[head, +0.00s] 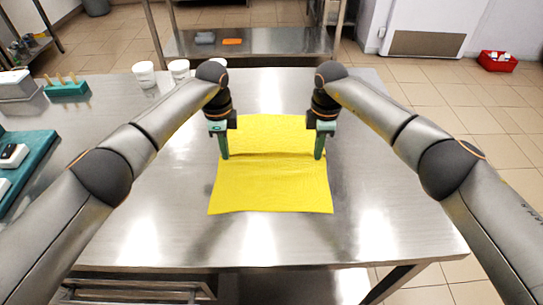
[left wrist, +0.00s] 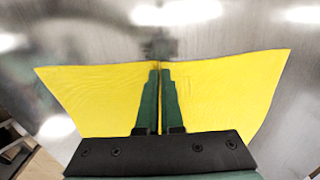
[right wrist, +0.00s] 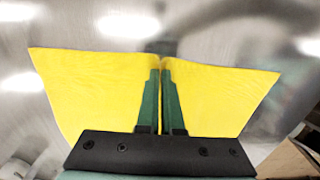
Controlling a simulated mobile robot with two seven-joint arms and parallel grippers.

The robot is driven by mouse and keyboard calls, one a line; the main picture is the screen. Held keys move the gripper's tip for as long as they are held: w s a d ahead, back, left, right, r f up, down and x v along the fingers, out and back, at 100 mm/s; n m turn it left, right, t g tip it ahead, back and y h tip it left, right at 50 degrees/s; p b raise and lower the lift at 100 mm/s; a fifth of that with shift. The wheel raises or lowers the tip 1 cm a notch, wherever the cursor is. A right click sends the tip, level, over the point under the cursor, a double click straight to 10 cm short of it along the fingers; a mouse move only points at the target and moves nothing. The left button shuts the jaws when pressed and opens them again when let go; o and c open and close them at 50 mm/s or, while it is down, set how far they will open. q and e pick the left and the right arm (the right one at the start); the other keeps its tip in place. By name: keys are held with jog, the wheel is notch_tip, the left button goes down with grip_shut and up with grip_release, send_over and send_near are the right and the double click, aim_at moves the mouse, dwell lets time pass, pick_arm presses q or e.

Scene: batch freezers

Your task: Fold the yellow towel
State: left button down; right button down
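The yellow towel (head: 271,187) lies spread on the steel table, with a faint crease running across it between my two grippers. My left gripper (head: 225,157) points down at the towel's left edge, and my right gripper (head: 319,157) points down at its right edge. In the left wrist view the fingers (left wrist: 160,72) are closed together at the towel's edge (left wrist: 95,95), with cloth pinched between them. The right wrist view shows the same, with closed fingers (right wrist: 160,72) at the towel's edge (right wrist: 95,90). The pinched cloth itself is mostly hidden by the fingers.
The steel table (head: 170,215) is bare around the towel. White cups (head: 144,75) stand at its back left. A green rack (head: 67,88) and a teal tray (head: 38,150) are at the far left. A lower shelf (head: 250,43) stands behind, and a red bin (head: 497,61) is on the floor.

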jog(key=shift+r, duration=0.1)
